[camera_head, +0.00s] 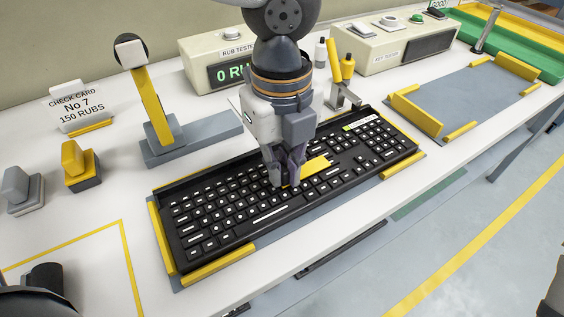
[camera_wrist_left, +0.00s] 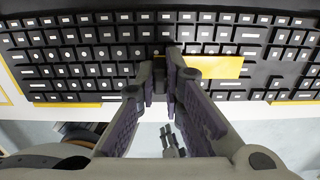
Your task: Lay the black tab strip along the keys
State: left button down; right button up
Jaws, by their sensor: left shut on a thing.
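The black keyboard (camera_head: 245,205) lies on the bench in a holder with yellow edge blocks. My left gripper (camera_head: 284,178) points down over the middle of the keys, low at key level. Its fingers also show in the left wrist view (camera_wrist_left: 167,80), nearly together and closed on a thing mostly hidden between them. The black tab strip is hard to tell from the black keys there. A flat yellow piece (camera_head: 316,165) lies over the keys just right of the fingers; it also shows in the wrist view (camera_wrist_left: 218,67). I cannot tell whether it joins the held thing.
A stand with a yellow arm (camera_head: 152,105) rises behind the keyboard's left part. The rub tester (camera_head: 208,51) and key tester (camera_head: 386,47) stand at the back. A grey mat (camera_head: 470,95) with yellow blocks lies bare at the right. A yellow-lined area (camera_head: 85,262) is at front left.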

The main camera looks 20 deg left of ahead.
pick_arm(q)
jog(key=shift+f, duration=0.1)
jog(key=c, duration=1.6)
grip_release()
jog(key=shift+c, duration=0.2)
jog(key=shift+r, duration=3.5)
